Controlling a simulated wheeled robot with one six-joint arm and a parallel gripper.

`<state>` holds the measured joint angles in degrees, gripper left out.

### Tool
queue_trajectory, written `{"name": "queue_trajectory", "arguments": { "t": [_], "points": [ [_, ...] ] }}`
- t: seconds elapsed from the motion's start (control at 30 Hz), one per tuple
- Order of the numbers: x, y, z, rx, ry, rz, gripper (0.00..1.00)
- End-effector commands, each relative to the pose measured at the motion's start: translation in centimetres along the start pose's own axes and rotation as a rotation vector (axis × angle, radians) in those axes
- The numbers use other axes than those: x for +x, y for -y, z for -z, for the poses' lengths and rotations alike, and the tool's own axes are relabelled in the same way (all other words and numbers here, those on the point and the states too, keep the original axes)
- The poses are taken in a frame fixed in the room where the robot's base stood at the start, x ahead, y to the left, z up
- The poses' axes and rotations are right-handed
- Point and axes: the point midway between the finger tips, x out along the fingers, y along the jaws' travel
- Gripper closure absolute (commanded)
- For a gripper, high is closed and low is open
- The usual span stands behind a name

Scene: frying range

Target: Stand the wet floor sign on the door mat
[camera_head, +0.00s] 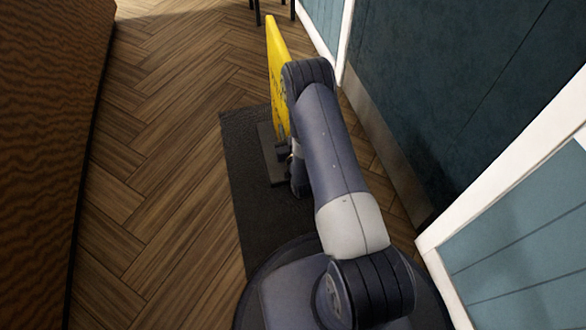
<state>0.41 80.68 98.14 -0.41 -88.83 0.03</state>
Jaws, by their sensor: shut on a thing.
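The wet floor sign (275,75) is a yellow upright panel with dark markings. It stands roughly upright in the middle of the view, partly hidden by my arm. A dark flat base (270,160) shows at its foot, over the door mat. The door mat (237,150) is a dark grey rectangle on the floor, with my own base covering its near end. My gripper (287,152) is low at the sign's near side, mostly hidden behind my arm, and shut on the sign. I cannot tell whether the sign's base touches the mat.
A brown wooden counter (45,130) runs along the left. A dark blue door (450,80) with a metal kick strip and white frame stands close on the right. Dark furniture legs (257,12) show at the top. The herringbone floor (165,170) left of the mat is clear.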

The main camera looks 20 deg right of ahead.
Motion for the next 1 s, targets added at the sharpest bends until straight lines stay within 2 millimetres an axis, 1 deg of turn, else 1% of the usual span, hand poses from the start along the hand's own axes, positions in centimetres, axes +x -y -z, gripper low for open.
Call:
{"name": "queue_trajectory", "arguments": {
  "t": [0.03,0.13,0.47,0.73,1.0],
  "points": [
    [0.4,0.0,-0.6,0.0,-0.012,0.0,1.0],
    [0.8,-0.1,-2.0,0.0,-0.012,0.0,1.0],
    [1.3,-0.1,-4.9,0.0,-0.013,0.0,1.0],
    [1.2,-0.1,-9.1,0.0,-0.012,0.0,1.0],
    [1.2,-0.1,-11.1,0.0,-0.012,0.0,1.0]
  ]
}}
